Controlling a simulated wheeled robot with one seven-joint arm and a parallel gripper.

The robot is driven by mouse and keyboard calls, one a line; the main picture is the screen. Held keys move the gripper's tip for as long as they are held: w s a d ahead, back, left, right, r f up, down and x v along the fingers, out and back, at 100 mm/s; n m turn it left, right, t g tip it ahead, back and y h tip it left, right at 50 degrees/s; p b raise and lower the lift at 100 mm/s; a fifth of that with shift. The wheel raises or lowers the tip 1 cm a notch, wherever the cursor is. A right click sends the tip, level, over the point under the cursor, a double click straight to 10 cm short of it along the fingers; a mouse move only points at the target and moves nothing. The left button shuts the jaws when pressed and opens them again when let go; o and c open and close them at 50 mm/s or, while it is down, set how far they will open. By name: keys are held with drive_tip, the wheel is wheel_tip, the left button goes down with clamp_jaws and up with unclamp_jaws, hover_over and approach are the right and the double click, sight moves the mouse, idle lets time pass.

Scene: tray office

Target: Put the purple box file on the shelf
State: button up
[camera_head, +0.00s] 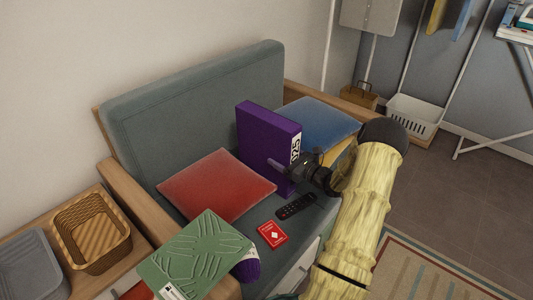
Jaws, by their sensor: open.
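The purple box file (262,140) stands upright on the seat of a grey-green sofa, between a red cushion and a blue cushion. A white label with dark lettering shows on its narrow side. My gripper (284,166) is at the box file's lower right side, with my arm reaching in from the lower right. The jaws are open, and one finger shows against the box's labelled side. Whether they touch the box is hard to tell. A shelf-like rack (515,36) with books on it is partly in view at the top right; whether it is the task's shelf is unclear.
The red cushion (215,186), blue cushion (318,122), black remote (296,206) and red card pack (272,235) lie on the sofa. A green patterned item (197,258) lies on the near armrest.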

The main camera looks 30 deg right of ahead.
sight(285, 133)
drive_tip(key=shift+a, duration=0.1)
drive_tip(key=shift+c, duration=0.4)
drive_tip(key=c, duration=1.5)
drive_tip(key=shift+w+r, duration=0.1)
clamp_jaws()
wheel_tip(285, 133, up, 10)
drive_tip(key=p, duration=0.3)
drive_tip(key=shift+p, duration=0.3)
